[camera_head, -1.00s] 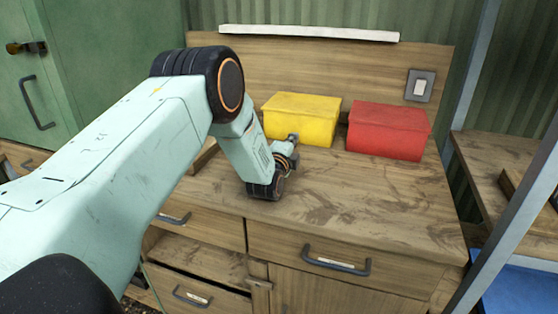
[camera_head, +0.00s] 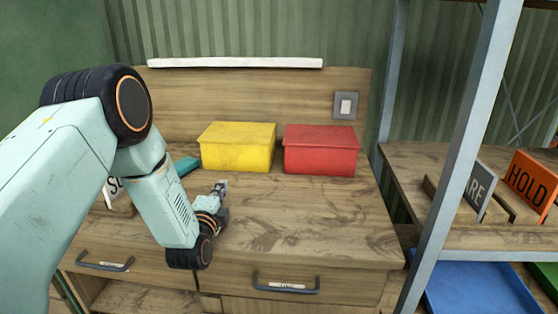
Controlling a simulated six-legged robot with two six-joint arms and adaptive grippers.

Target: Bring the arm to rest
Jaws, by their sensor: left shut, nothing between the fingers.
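My left arm comes in from the left and reaches over the wooden cabinet top (camera_head: 300,225). Its gripper (camera_head: 221,187) is small in the picture, over the front-left part of the cabinet top, in front of the yellow box. It is shut with nothing between its fingers. The yellow box (camera_head: 237,148) and the red box (camera_head: 320,151) stand side by side, both closed, at the back of the top, apart from the gripper. My right gripper is not in view.
A teal object (camera_head: 186,166) and a partly hidden sign (camera_head: 112,190) lie left, behind my arm. A metal post (camera_head: 462,150) stands right, before a shelf with a grey sign (camera_head: 478,188) and an orange HOLD sign (camera_head: 533,180). A blue tray (camera_head: 480,290) lies below. The middle top is clear.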

